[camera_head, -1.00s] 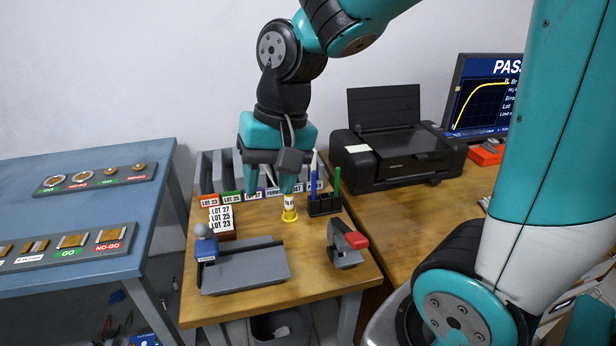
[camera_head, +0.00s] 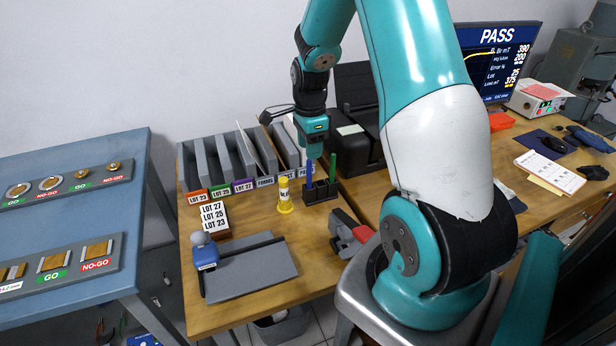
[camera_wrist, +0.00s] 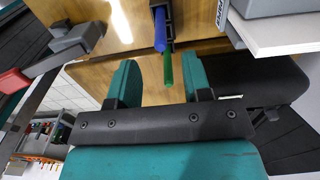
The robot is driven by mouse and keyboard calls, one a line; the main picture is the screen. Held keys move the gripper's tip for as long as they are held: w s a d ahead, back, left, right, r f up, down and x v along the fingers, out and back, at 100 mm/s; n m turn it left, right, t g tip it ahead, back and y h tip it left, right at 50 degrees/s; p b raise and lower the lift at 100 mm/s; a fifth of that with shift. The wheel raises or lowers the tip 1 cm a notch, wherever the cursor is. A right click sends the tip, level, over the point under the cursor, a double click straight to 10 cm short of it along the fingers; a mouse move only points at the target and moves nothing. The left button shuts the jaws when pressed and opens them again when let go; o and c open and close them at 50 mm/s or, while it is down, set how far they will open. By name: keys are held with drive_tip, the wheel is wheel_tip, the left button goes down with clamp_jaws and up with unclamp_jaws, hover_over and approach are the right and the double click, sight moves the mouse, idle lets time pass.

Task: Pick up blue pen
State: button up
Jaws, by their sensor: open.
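The blue pen (camera_head: 309,174) stands upright in a small black pen holder (camera_head: 316,195) on the wooden desk. A green pen (camera_head: 333,167) stands in the same holder to its right. My gripper (camera_head: 314,153) is just above the pens in the head view, largely edge-on there. In the wrist view my gripper (camera_wrist: 162,80) is open and empty, with its two teal fingers apart. The blue pen (camera_wrist: 160,30) and green pen (camera_wrist: 167,68) line up with the gap, the green pen's end nearer the fingers. I see no contact with the blue pen.
A yellow cylinder (camera_head: 285,195) stands left of the holder. Grey file slots (camera_head: 203,160) stand behind, and a black printer (camera_head: 362,150) behind right.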

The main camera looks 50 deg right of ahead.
sight(310, 168)
drive_tip(key=shift+w+f+p, duration=0.1)
drive_tip(key=shift+f+p, duration=0.4)
drive_tip(key=shift+f, duration=3)
clamp_jaws()
